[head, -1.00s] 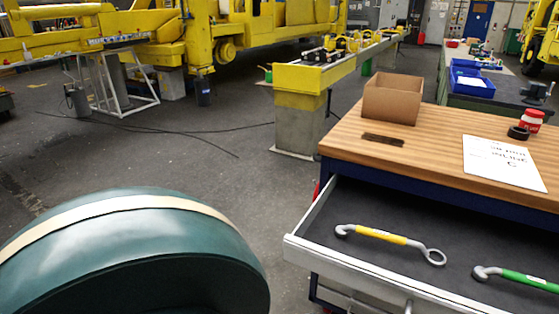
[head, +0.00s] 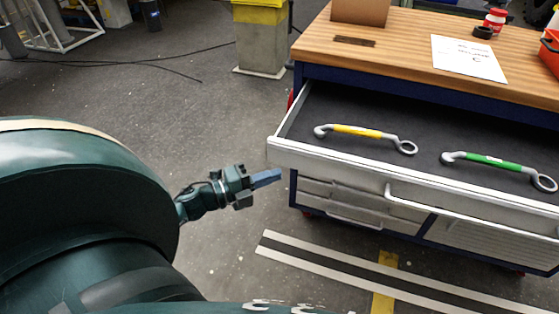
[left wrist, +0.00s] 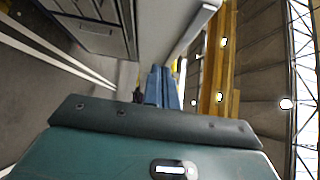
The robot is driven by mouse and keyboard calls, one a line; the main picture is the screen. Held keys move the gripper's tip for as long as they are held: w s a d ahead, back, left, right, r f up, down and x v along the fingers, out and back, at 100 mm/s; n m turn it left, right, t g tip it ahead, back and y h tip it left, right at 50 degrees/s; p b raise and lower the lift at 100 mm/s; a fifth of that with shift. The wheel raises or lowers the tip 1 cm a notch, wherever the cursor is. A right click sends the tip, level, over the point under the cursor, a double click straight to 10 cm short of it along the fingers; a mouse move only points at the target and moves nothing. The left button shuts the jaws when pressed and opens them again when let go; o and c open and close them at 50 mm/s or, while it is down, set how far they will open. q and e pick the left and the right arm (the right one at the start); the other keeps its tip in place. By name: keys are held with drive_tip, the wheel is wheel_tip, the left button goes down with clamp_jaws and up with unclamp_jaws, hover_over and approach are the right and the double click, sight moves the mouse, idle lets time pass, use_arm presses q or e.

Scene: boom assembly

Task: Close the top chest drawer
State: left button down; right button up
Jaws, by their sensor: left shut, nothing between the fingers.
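The top chest drawer (head: 350,163) is pulled out of the dark blue chest, showing its grey front panel and dark lining. A yellow-handled wrench (head: 358,131) and a green-handled wrench (head: 495,163) lie inside it. My left gripper (head: 268,178) is shut and empty, just in front of the drawer's left front corner and slightly below its top edge. Its blue fingers (left wrist: 161,88) also show in the left wrist view, with the pale drawer front (left wrist: 192,35) beside them. I cannot tell whether they touch it. My right gripper is not in view.
The wooden chest top (head: 405,45) holds a cardboard box (head: 359,11), a white paper (head: 468,58) and a red-lidded jar (head: 495,20). Lower drawers (head: 350,200) are shut. The floor left of the chest is open, with a cable and a yellow-topped pillar (head: 260,40).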

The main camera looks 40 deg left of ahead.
sight(294, 159)
use_arm(q)
drive_tip(key=w, duration=0.4)
drive_tip(key=shift+a, duration=0.2)
drive_tip(key=shift+w+a, duration=0.15)
drive_tip(key=shift+w, duration=0.25)
drive_tip(key=shift+w, duration=0.15)
